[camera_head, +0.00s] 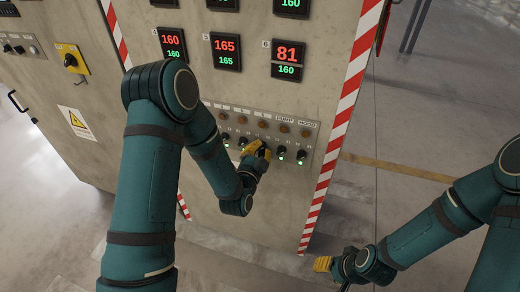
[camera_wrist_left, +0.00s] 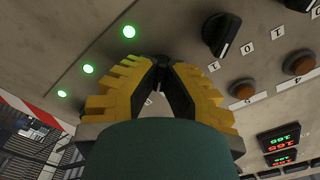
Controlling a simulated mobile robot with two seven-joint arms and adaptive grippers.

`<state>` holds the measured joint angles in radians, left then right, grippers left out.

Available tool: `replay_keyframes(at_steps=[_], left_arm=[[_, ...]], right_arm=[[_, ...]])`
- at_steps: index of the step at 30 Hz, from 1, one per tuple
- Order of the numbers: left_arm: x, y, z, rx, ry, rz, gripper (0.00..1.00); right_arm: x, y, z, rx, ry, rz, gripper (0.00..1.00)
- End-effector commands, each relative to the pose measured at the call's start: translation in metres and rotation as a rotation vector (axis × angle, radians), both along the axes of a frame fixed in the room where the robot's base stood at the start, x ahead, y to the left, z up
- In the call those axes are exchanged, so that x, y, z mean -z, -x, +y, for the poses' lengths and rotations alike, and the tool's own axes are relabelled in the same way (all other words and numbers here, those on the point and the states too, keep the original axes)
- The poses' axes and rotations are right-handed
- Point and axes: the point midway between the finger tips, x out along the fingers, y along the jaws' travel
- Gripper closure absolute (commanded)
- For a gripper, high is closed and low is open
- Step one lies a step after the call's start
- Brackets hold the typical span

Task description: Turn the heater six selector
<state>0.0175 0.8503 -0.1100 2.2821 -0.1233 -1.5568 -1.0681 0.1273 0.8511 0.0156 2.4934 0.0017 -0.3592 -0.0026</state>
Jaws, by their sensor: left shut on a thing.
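The control panel (camera_head: 300,128) carries a row of black selector knobs, with green lights below and amber lamps above. My left gripper (camera_head: 262,151) is at this row, its yellow fingers pointing at the panel. In the left wrist view its fingertips (camera_wrist_left: 161,72) are shut on a black selector (camera_wrist_left: 160,64), mostly hidden between them. I cannot read that selector's label or its angle. The heater six display (camera_head: 288,60) shows 81 in red over 160 in green. My right gripper (camera_head: 323,263) is low and away from the panel; its finger opening cannot be made out.
A neighbouring black knob (camera_wrist_left: 221,36) stands close beside the left fingers in the wrist view. Other displays (camera_head: 226,50) sit higher on the cabinet. Open floor (camera_head: 420,130) lies to the right.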

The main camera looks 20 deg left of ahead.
Motion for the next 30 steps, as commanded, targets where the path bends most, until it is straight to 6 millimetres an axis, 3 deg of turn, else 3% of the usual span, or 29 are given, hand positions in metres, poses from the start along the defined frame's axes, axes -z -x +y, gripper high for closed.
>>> replay_keyframes(at_steps=[5,6,8,20,30], left_arm=[[-0.001,-0.001,0.001,-0.001,0.000,-0.004,1.00],[-0.001,-0.001,0.001,-0.001,0.000,-0.004,0.80],[-0.001,-0.001,0.001,-0.001,0.000,-0.004,0.61],[0.000,0.007,0.000,-0.001,0.001,-0.001,0.61],[0.000,0.058,0.002,-0.001,0.001,0.001,0.61]], right_arm=[[0.000,0.000,0.000,0.000,0.000,0.000,0.53],[0.000,0.000,0.000,0.000,0.000,0.000,0.53],[0.000,0.000,0.000,0.000,0.000,0.000,0.53],[0.000,0.000,0.000,0.000,0.000,0.000,0.53],[0.000,0.000,0.000,0.000,0.000,0.000,0.53]])
